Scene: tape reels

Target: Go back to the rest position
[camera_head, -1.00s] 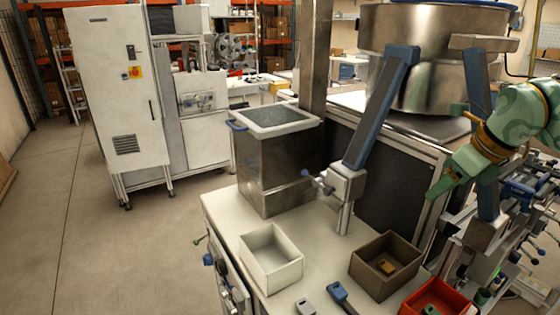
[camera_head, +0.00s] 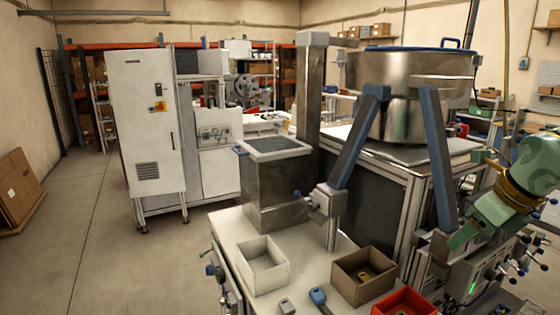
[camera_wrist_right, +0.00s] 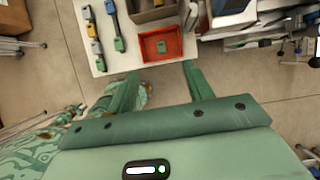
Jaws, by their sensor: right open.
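My right gripper (camera_head: 463,201) is at the right edge of the head view, on a green arm, beside the steel drum's frame. Its two green fingers are spread apart with nothing between them. In the right wrist view the open fingers (camera_wrist_right: 160,68) point toward the table's edge. A red bin (camera_wrist_right: 143,49) with a small green-grey piece in it lies beyond the fingertips, apart from them. The red bin (camera_head: 395,306) is cut off at the bottom of the head view. My left gripper is not in view.
A white table (camera_head: 225,228) bears a white bin (camera_head: 262,274), a brown bin (camera_head: 350,292) and small tools. A large steel drum (camera_head: 405,75) stands behind it. A steel box (camera_head: 270,195) stands on the table's far side. The floor at left is open.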

